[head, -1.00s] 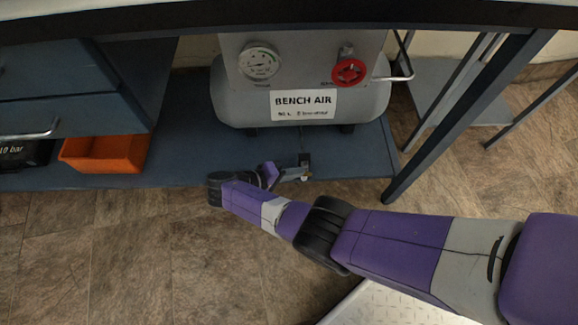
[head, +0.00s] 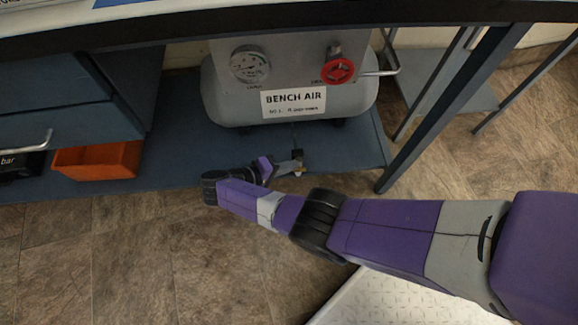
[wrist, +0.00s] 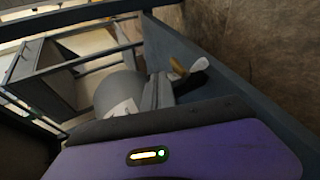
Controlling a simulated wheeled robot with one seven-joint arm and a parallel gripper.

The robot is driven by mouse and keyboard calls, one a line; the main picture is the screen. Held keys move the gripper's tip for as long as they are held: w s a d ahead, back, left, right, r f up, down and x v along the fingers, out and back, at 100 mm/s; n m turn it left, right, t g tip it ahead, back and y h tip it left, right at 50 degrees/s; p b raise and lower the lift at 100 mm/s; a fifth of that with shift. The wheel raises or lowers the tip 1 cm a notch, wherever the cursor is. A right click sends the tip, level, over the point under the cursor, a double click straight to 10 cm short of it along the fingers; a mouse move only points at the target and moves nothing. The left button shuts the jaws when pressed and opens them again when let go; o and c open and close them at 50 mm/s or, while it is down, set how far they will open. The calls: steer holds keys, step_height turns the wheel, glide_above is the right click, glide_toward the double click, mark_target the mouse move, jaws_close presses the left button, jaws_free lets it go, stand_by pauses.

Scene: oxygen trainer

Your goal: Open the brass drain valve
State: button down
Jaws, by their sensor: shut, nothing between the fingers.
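The grey tank labelled BENCH AIR (head: 293,101) sits on the blue shelf under the bench. My gripper (head: 292,166) is low in front of the tank, at the shelf's front edge, with its fingers shut and empty. A small brass-coloured part, likely the drain valve (head: 301,170), shows right at the fingertips. In the wrist view a brass piece (wrist: 177,66) with a pale end beside it shows just beyond the grey and black finger parts (wrist: 172,88). I cannot tell whether the fingers touch it or how its handle is turned.
A gauge (head: 249,64) and a red knob (head: 338,71) are on the tank's panel. An orange bin (head: 97,160) stands on the shelf at left, below blue drawers (head: 66,118). A bench leg (head: 452,108) stands at right.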

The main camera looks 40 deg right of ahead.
steer(key=w+a+r+p, duration=0.1)
steer(key=a+r+p, duration=0.1)
steer(key=a+r, duration=0.5)
steer(key=shift+a+r+p, duration=0.25)
steer(key=shift+a+p, duration=0.05)
steer(key=shift+a, duration=0.25)
steer(key=shift+w, duration=0.1)
